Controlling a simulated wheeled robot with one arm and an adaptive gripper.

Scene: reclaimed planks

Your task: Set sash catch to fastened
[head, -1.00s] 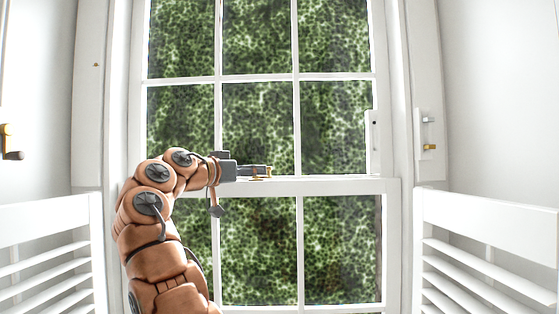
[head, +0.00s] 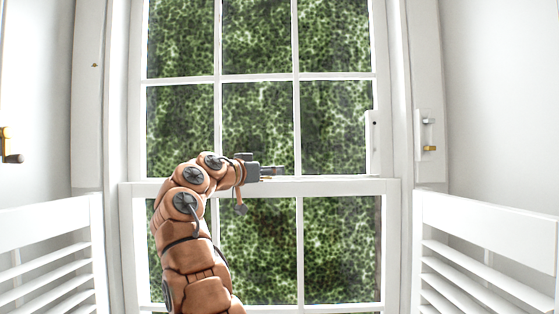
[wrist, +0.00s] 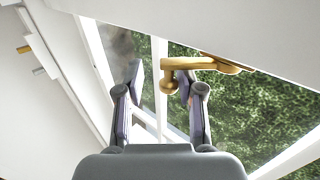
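The brass sash catch (wrist: 205,64) shows in the wrist view at the white meeting rail. Its arm points left and ends in a round knob (wrist: 168,83). My gripper (wrist: 160,84) is open, and the knob appears between its two fingertips, nearer the right one. I cannot tell whether a finger touches it. In the head view my gripper (head: 277,171) is at the meeting rail (head: 340,186), pointing right, and mostly hides the catch.
White window bars and panes (head: 258,120) with green foliage behind stand around the gripper. White louvred shutters (head: 490,260) flank both sides. A small metal and brass fitting (head: 428,135) is on the right frame, and a brass handle (head: 10,146) is at far left.

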